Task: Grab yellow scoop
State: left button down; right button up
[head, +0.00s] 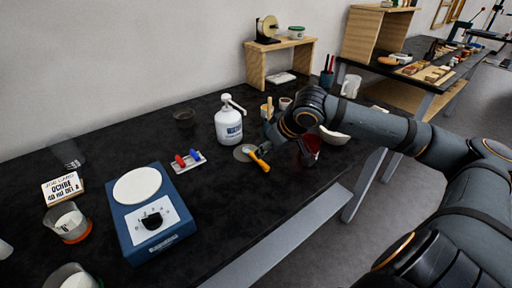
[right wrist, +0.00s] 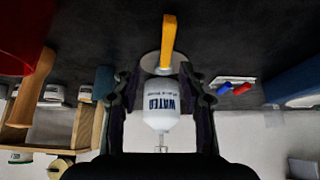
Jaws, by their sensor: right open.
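The yellow scoop (head: 258,159) lies on the black table, its yellow handle towards the front edge and a grey round part at its far end. My right gripper (head: 278,142) is just right of the scoop in the head view, pointing down towards the table. In the right wrist view the yellow scoop handle (right wrist: 168,42) shows ahead of the open fingers (right wrist: 160,85), between their lines, with its grey disc partly behind the white bottle. Nothing is between the fingertips. My left gripper is out of view.
A white water bottle (head: 229,121) stands behind the scoop. A dark red cup (head: 310,151) is close right of the gripper, partly hidden. A blue scale (head: 150,212) and a small rack (head: 188,161) are left.

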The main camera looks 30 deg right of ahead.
aim_at(261, 161)
jog(key=shift+a+f+p, duration=0.1)
jog(key=shift+a+p, duration=0.05)
jog(key=shift+p, duration=0.55)
jog(key=shift+w+f+b, duration=0.15)
jog(key=shift+f+b, duration=0.1)
jog(key=shift+b, duration=0.1)
jog(key=shift+w+a+f, duration=0.2)
jog(key=shift+w+f, duration=0.15)
jog(key=shift+f, duration=0.05)
jog(key=shift+w+a+f, duration=0.25)
jog(key=shift+w+f, duration=0.25)
jog(key=shift+f, duration=0.1)
jog(key=shift+x, duration=1.2)
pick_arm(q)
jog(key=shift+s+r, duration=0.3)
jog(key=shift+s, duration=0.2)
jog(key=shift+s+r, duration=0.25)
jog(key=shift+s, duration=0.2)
pick_arm(e)
jog(key=shift+c, duration=0.3)
grip_shut()
